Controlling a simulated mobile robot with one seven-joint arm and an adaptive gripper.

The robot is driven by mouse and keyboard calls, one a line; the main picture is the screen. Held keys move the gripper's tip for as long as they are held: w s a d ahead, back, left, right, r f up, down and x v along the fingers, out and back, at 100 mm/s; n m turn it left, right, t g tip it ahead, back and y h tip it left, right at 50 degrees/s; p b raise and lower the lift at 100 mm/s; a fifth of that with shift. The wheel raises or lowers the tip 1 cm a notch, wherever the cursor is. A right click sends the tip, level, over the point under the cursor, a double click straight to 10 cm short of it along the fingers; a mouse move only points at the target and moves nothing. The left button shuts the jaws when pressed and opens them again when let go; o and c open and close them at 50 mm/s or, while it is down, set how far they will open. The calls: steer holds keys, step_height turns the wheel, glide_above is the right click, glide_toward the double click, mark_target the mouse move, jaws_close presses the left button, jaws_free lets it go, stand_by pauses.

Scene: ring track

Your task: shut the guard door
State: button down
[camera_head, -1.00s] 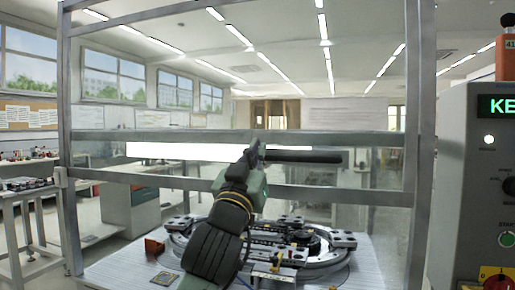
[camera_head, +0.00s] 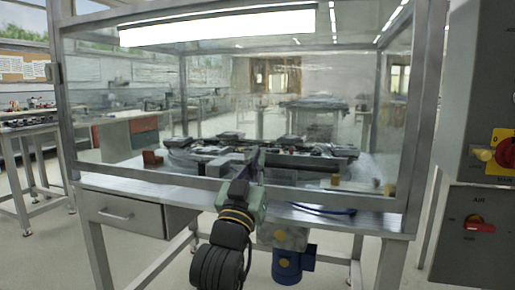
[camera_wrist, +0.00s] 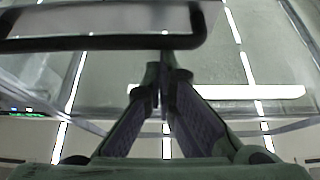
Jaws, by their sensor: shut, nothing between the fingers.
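The guard door is a clear panel in a grey metal frame across the front of the enclosure; its lower rail (camera_head: 150,183) lies low, close to the table's front edge in the head view. I cannot tell whether any gap is left below it. My gripper (camera_head: 257,156) points up in front of the door near this rail, shut and empty. In the wrist view my gripper's fingertips (camera_wrist: 165,74) meet just by a dark bar-shaped handle (camera_wrist: 100,43); whether they touch it is unclear. I cannot make out the handle clearly in the head view.
The ring track (camera_head: 225,150) sits on the table behind the panel. A drawer (camera_head: 120,213) and a blue motor (camera_head: 288,265) are under the tabletop. A grey control cabinet (camera_head: 470,240) stands at the right. A workbench (camera_head: 25,125) is at the far left.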

steer(key=shift+w+f+b, duration=0.1)
steer(key=shift+f+b, duration=0.8)
steer(key=shift+f, duration=1.4)
